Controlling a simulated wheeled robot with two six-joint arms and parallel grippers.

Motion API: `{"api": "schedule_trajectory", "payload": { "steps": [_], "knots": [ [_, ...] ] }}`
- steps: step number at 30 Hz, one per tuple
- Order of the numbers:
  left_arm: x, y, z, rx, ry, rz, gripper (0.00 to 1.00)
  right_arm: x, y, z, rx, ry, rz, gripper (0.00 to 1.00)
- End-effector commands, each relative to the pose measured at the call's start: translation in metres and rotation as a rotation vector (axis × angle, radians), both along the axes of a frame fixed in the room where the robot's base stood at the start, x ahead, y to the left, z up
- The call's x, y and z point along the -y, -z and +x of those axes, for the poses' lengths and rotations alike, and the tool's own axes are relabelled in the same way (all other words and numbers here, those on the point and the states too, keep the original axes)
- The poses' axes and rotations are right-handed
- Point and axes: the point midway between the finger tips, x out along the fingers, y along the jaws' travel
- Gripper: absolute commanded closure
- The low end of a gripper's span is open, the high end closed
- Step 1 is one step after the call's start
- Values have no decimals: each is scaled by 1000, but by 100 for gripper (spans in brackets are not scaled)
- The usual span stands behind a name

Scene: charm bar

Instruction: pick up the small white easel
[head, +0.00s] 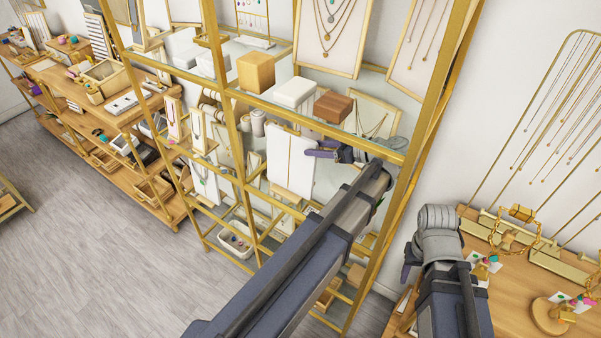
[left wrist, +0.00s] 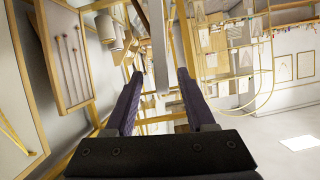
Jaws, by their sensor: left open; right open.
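The small white easel (head: 290,161) stands on a glass shelf of the gold-framed rack, its white panel facing out with a thin line down the middle. My left gripper (head: 318,151) is open at the right edge of the panel, pointing left. In the left wrist view its fingers (left wrist: 158,100) are spread, with a pale upright edge (left wrist: 158,45) beyond and between them, probably the easel's panel. I cannot tell whether they touch. My right gripper (head: 407,264) is at the lower right, mostly hidden by its own wrist, and nothing shows in it.
Rack posts (head: 425,130) and shelf rails close in around my left arm. A brown box (head: 333,107), a white box (head: 294,92) and a yellow box (head: 256,72) sit on the shelf above. A wooden table (head: 520,300) with jewelry stands at the right.

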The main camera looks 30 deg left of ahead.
Motion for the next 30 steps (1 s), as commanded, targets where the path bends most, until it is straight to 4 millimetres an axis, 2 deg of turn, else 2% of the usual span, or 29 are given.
{"api": "schedule_trajectory", "payload": {
  "steps": [5, 13, 20, 30],
  "knots": [
    [-1, 3, -2, -4, -7, -13, 45, 2, 0, 1, 2, -5, -7, 50],
    [-23, 12, -2, -4, -7, -11, 45, 1, 10, 1, 2, -7, -7, 50],
    [-30, 13, -1, -4, -6, -10, 45, 1, 10, 0, 2, -7, -6, 50],
    [-71, 27, -1, -3, -7, -10, 45, 1, 25, 0, 2, -8, -7, 50]
  ]
}}
